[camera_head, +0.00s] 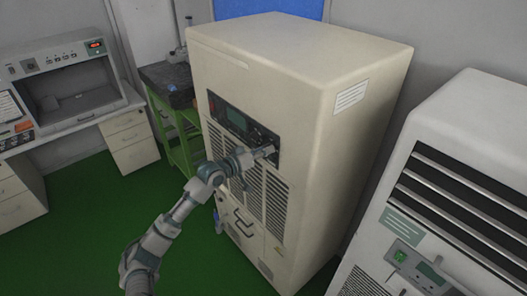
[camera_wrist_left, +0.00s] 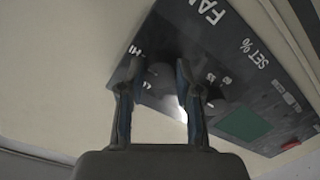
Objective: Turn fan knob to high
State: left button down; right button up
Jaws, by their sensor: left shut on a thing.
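The beige cabinet (camera_head: 300,65) stands in the middle of the head view with a dark control panel (camera_head: 232,116) on its front. My left gripper (camera_head: 267,151) reaches the right end of this panel, and the arm hides part of it. In the left wrist view, the panel (camera_wrist_left: 225,55) shows printed "FAN" and "SET %" labels. My left gripper (camera_wrist_left: 152,88) has its two fingers on either side of the fan knob (camera_wrist_left: 160,76) and is shut on it. The knob is dark and partly hidden, so its setting cannot be read. My right gripper is in no view.
A second beige machine (camera_head: 455,165) with dark slats stands at the right. A green cart (camera_head: 183,135) stands behind the cabinet's left side. A desk with a device (camera_head: 70,85) is at the far left. Green floor (camera_head: 85,225) is clear at the front left.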

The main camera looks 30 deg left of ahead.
pick_arm(q)
jog(key=shift+d+f, duration=0.1)
jog(key=shift+f, duration=0.4)
jog(key=c, duration=0.9)
grip_release()
jog(key=shift+o, duration=0.6)
jog(key=shift+w+r, duration=0.2)
jog(key=v, duration=1.2)
jog(key=shift+a, duration=0.25)
jog(key=shift+w+f, duration=0.1)
